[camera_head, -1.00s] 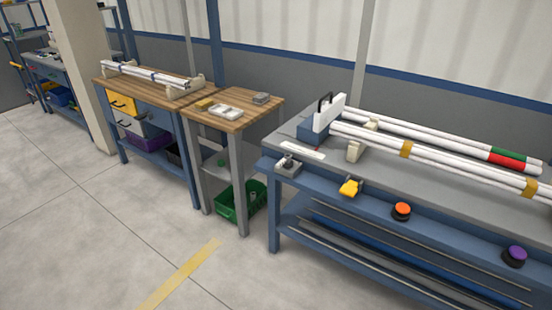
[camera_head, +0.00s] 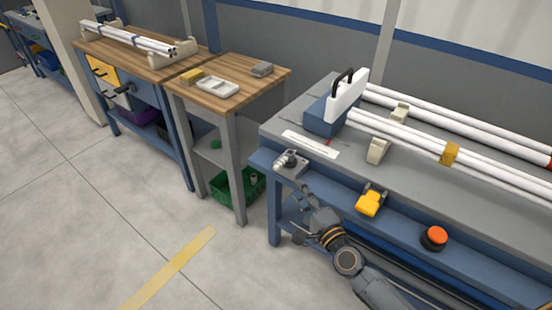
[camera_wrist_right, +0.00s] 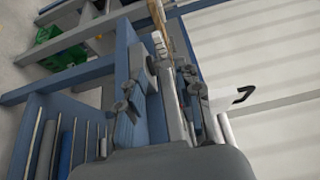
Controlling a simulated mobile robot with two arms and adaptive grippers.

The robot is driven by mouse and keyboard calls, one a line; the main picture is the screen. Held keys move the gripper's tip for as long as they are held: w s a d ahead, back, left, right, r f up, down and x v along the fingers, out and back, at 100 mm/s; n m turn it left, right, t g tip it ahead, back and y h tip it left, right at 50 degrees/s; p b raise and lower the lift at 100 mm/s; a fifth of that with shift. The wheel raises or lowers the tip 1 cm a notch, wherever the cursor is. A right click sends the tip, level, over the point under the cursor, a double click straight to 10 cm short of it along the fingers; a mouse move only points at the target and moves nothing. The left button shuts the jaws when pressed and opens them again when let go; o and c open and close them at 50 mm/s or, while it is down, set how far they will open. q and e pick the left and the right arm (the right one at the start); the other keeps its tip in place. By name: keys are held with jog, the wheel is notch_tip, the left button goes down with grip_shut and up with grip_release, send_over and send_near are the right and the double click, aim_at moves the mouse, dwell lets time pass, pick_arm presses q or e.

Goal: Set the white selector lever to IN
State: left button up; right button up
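The selector (camera_head: 291,163) is a small light-grey box with a dark round knob, at the front left corner of the blue-grey bench. Its white lever is too small to make out clearly, so its setting cannot be read. My right gripper (camera_head: 303,213) is just below and in front of the selector, apart from it, with its fingers spread and nothing held. In the right wrist view the two fingers (camera_wrist_right: 160,88) stand apart on either side of the blue bench edge. My left gripper is not in view.
A yellow pedal-like control (camera_head: 370,203) and an orange button (camera_head: 434,238) sit along the bench front. White pipes (camera_head: 430,142) rest on supports behind. A white strip (camera_head: 310,145) lies beside the selector. A wooden table (camera_head: 240,95) stands left, past a gap.

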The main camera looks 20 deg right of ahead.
aim_at(281, 166)
jog(key=w, duration=0.4)
jog(key=w+a, duration=0.1)
jog(key=w, duration=0.3)
jog(key=w+a+b, duration=0.1)
jog(key=w, duration=0.3)
jog(key=shift+w+a, duration=0.2)
jog(key=shift+w, duration=0.05)
grip_shut()
